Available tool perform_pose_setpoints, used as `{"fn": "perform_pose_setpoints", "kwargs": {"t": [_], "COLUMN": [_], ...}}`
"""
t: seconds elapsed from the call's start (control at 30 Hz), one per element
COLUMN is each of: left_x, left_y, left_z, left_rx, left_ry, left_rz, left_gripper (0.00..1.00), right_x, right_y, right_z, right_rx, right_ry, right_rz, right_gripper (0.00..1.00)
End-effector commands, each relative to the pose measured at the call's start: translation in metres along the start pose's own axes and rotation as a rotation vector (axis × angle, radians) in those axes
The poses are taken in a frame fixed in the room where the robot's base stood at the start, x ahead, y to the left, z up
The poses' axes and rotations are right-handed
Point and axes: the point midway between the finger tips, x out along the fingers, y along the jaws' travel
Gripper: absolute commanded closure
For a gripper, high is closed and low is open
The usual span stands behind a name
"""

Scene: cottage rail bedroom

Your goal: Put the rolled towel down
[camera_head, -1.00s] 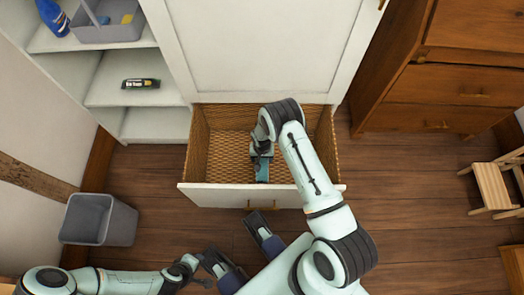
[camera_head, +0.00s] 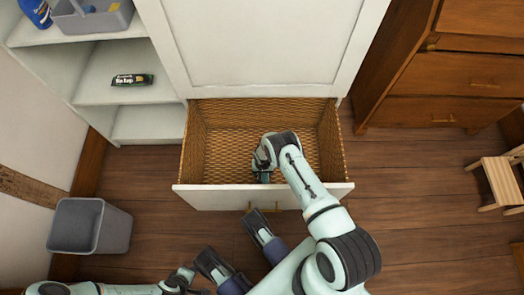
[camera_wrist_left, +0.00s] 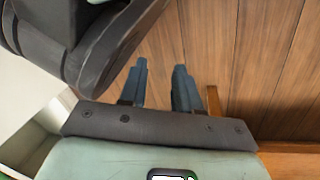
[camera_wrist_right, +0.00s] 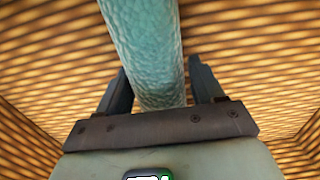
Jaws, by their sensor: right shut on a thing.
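The rolled towel (camera_wrist_right: 145,45) is a teal, textured roll. In the right wrist view it runs up between the two fingers of my right gripper (camera_wrist_right: 158,75), which is shut on it. In the head view my right gripper (camera_head: 264,174) reaches down into the open wicker drawer (camera_head: 228,145), near its white front, and hides most of the towel. Woven drawer walls surround the towel in the right wrist view. I cannot tell whether it touches the drawer bottom. My left gripper (camera_wrist_left: 160,75) is open and empty above the wood floor.
The drawer's white front (camera_head: 310,196) stands just in front of my right gripper. The rest of the drawer is empty. A white shelf (camera_head: 145,120) and a grey bin (camera_head: 75,225) are at the left. A wooden dresser (camera_head: 455,85) and a small wooden chair (camera_head: 497,180) are at the right.

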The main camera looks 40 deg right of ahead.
Motion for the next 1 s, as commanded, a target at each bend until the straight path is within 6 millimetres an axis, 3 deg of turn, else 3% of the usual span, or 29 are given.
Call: {"fn": "perform_pose_setpoints", "kwargs": {"t": [0.1,0.57,0.6,0.63,0.67,1.0], "left_x": [0.0063,0.0086,0.0081,0.0079,0.0079,0.0057], "left_y": [-0.0061,-0.0094,-0.0094,-0.0093,-0.0093,-0.0074], "left_z": [0.0071,0.0113,0.0113,0.0112,0.0112,0.0091], "left_rx": [-0.008,-0.012,-0.012,-0.012,-0.012,-0.009], "left_ry": [-0.025,-0.040,-0.040,-0.040,-0.039,-0.032], "left_rz": [-0.011,-0.018,-0.018,-0.017,-0.017,-0.014], "left_gripper": [0.68,0.68,0.68,0.68,0.68,0.68], "right_x": [0.0109,0.0126,0.0122,0.0121,0.0121,0.0101], "right_y": [-0.0005,-0.0003,-0.0002,-0.0002,-0.0002,-0.0002], "right_z": [-0.0004,-0.0006,-0.0004,-0.0004,-0.0004,-0.0004], "right_rx": [0.001,0.000,0.000,0.000,0.000,0.000], "right_ry": [0.000,0.001,0.001,0.001,0.001,0.001], "right_rz": [-0.001,0.000,0.000,0.000,0.000,0.000], "right_gripper": [0.66,0.66,0.20,0.10,0.07,0.07]}}
